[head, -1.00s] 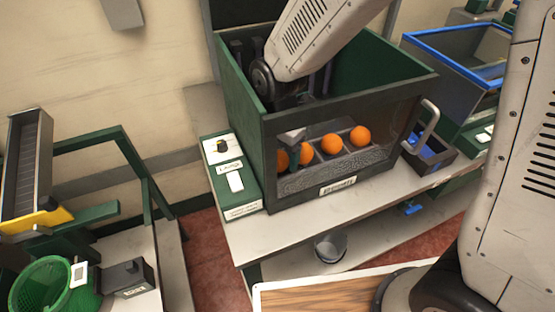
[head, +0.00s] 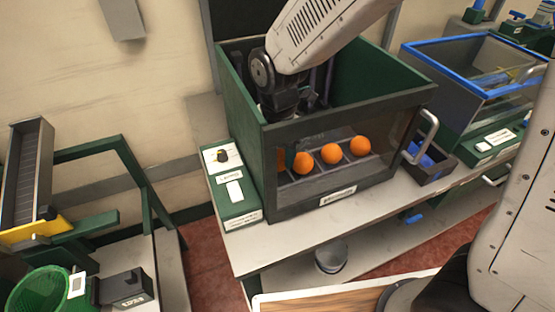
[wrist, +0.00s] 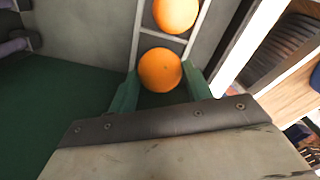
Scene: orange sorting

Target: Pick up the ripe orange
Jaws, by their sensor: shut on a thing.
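My gripper (wrist: 162,76) has its green fingers on either side of an orange (wrist: 160,69) in the wrist view and is shut on it. This orange is round and evenly orange in colour. A second orange (wrist: 176,13) sits just beyond it, between pale dividers. In the head view several oranges stand in a row behind the clear front of a green bin, among them a left one (head: 303,163), a middle one (head: 332,154) and a right one (head: 360,146). A dim orange patch shows left of them. My arm reaches into the bin from above; the fingertips are hidden there.
The green bin (head: 244,150) has high walls and a dark-framed front with a handle. A control box (head: 230,190) stands at its left. A blue-rimmed bin (head: 470,42) is at the right. A green basket (head: 40,290) is at the lower left.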

